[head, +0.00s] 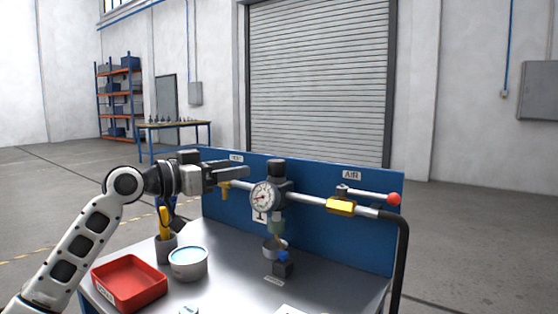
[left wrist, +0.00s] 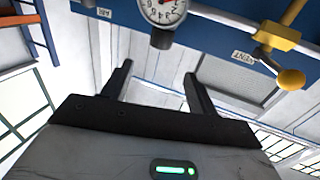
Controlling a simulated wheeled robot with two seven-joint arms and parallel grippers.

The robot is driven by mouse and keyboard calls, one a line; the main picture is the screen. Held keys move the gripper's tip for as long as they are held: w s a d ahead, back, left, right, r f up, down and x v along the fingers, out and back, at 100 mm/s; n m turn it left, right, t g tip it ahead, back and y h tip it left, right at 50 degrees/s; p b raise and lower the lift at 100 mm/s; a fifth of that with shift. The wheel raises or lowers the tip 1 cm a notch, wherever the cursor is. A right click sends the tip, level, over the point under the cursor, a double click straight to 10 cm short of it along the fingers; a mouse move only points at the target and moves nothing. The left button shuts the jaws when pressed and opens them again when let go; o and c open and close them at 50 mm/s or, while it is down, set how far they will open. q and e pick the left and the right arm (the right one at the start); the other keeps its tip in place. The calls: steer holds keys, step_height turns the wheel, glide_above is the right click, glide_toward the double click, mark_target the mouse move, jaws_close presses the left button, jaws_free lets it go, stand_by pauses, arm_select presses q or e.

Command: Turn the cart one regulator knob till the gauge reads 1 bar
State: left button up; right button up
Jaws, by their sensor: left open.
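The regulator stands on a pipe above the bench, with a dark knob (head: 276,168) on top and a round white gauge (head: 264,197) on its front. The gauge's needle reading is too small to make out. My left gripper (head: 246,171) is level with the knob, just to its left, with its fingers pointing right, open and empty. In the left wrist view the open fingers (left wrist: 158,70) point toward the knob (left wrist: 162,39), which lies beyond the tips. The gauge (left wrist: 164,10) is cut by the top edge there. My right gripper is not in view.
A blue panel (head: 330,230) rises behind the pipe. A yellow valve body (head: 341,207) with a red-tipped lever (head: 393,199) sits right. A red bin (head: 130,283), a pale tub (head: 188,264) and a tool cup (head: 166,250) stand on the bench. A yellow valve (left wrist: 277,37) shows right in the wrist view.

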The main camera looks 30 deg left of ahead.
mark_target(276, 160)
arm_select(q)
steer(key=p+x, duration=0.2)
steer(key=x, duration=1)
steer(key=shift+w+d, duration=0.15)
steer(key=shift+w, duration=0.2)
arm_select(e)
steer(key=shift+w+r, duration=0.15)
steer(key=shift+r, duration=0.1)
arm_select(q)
steer(key=c, duration=1)
steer(key=shift+f+m+g+h+b, duration=0.35)
steer(key=shift+h+b, duration=0.35)
steer(key=shift+b, duration=0.3)
steer(key=shift+r+m+g+h, duration=0.2)
steer(key=shift+m+g+h, duration=0.05)
steer(key=shift+m+h, duration=0.15)
steer(key=shift+r+m+h, duration=0.1)
steer(key=shift+m+h, duration=0.25)
steer(key=shift+h, duration=0.05)
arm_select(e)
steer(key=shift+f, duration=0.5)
